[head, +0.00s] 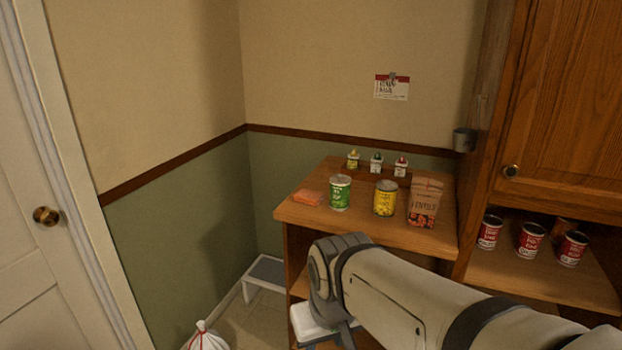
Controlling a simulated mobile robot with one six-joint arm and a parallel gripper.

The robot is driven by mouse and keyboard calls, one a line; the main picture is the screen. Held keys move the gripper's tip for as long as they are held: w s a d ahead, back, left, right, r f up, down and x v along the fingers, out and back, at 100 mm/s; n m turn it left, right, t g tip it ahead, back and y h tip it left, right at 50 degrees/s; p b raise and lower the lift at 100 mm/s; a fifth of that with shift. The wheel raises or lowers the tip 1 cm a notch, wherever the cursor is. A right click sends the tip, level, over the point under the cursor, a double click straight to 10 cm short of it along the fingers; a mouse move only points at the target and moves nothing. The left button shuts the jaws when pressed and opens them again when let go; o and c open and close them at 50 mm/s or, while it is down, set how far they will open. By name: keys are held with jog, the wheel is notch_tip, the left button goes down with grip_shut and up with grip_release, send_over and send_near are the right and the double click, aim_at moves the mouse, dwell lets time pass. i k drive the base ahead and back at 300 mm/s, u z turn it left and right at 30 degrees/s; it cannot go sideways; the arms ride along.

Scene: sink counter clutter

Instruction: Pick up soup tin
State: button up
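Several tins are in the head view, and the labels are too small for me to tell which one is soup. A green tin (340,193) and a yellow tin (385,198) stand upright on the wooden counter (310,216). Red-and-white tins (530,241) stand on the lower shelf at the right, with another tin partly hidden behind them. My arm reaches in from the lower right, in front of the counter and below its top. Its end points down near the bottom edge; the fingertips are not clearly visible, and nothing shows it touching a tin.
A paper bag (426,203) stands right of the yellow tin. An orange packet (308,197) lies left of the green tin. Small bottles (376,164) line the counter's back. A grey step stool (266,272) and white bag (203,338) are on the floor.

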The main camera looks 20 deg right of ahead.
aim_at(340, 185)
jog(key=z, duration=0.35)
jog(key=i, duration=1.4)
jog(key=u, duration=0.1)
